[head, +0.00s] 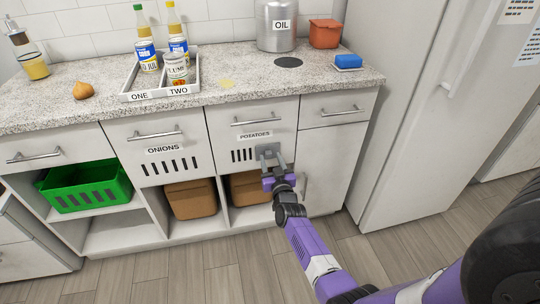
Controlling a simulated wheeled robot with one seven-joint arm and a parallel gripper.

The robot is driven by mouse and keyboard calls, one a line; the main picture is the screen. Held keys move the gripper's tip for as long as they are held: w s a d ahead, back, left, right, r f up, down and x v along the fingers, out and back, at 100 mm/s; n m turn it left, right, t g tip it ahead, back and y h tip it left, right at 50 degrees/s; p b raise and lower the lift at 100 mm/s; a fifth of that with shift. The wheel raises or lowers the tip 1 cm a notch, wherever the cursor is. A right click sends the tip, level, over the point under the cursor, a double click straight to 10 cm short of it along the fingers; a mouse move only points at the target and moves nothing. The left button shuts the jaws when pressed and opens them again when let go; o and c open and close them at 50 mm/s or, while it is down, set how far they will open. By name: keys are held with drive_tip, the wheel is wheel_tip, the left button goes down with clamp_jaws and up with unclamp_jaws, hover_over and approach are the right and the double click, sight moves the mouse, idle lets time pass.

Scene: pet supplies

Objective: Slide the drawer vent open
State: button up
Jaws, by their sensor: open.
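The drawer labelled POTATOES (240,119) is shut in the counter front. Its vent shows several dark upright slots (242,156) below the label. My gripper (269,155) is open at the right part of this vent, in front of the drawer face. A grey plate-like part shows at the fingertips and hides the right-hand slots. I cannot tell whether the fingers touch the vent. A second drawer labelled ONIONS (155,131) to the left has a similar vent with a longer row of dark slots (170,166).
Bar handles sit above both labels. Brown bins (191,198) and a green basket (88,187) fill the open shelves below. A plain drawer (335,112) and the fridge (425,100) stand to the right. The floor (190,265) in front is clear.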

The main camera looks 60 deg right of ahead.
drive_tip(key=shift+p+v, duration=0.9)
drive_tip(key=shift+v, duration=1.85)
drive_tip(key=s+a+r+n+t+y+p, duration=0.1)
drive_tip(key=s+a+r+n+t+y, duration=0.15)
drive_tip(key=a+r, duration=0.4)
drive_tip(key=s+a+r+n+t+y+p, duration=0.1)
drive_tip(key=s+a+r+y, duration=0.15)
drive_tip(key=a, duration=0.75)
drive_tip(key=s+a+r+n+t+y+p, duration=0.1)
drive_tip(key=s+a+r+n+t+p, duration=0.1)
drive_tip(key=s+a+r, duration=0.45)
drive_tip(key=s+a+r+n+g+y+p, duration=0.1)
drive_tip(key=s+a+r+n+y+p, duration=0.1)
drive_tip(key=s+a+r+y, duration=0.2)
drive_tip(key=s+a+r+n+g+y+p, duration=0.1)
drive_tip(key=s+a+r+n+y+p, duration=0.1)
drive_tip(key=s+a+r, duration=0.4)
drive_tip(key=s+a+y, duration=0.1)
drive_tip(key=s+a, duration=0.3)
drive_tip(key=a, duration=0.4)
drive_tip(key=shift+a+r+y+p, duration=0.2)
drive_tip(key=shift+a+y+p, duration=0.1)
drive_tip(key=shift+y, duration=0.1)
